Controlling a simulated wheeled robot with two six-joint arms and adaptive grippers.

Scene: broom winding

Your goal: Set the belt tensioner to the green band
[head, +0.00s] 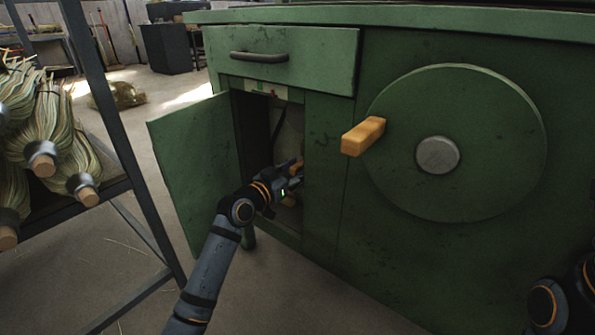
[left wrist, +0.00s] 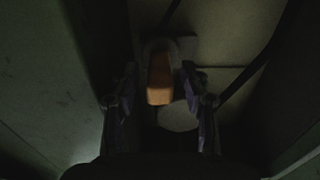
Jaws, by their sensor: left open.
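The belt tensioner appears to be the lever with an orange grip (left wrist: 160,80) inside the open cabinet. In the head view a bit of orange (head: 296,168) shows by my fingers. My left gripper (head: 293,178) reaches through the cabinet opening. In the left wrist view its open fingers (left wrist: 159,84) stand on either side of the orange grip, with dark gaps between; I cannot tell whether either touches. A pale strip with a red mark and some green (head: 267,91) shows at the top of the opening. No pointer is clear. My right gripper is out of view.
The green cabinet door (head: 190,170) stands open at left of the opening. A large green wheel (head: 490,140) with an orange handle (head: 363,136) juts from the front at right. A metal rack (head: 110,110) with brooms (head: 55,120) stands at left.

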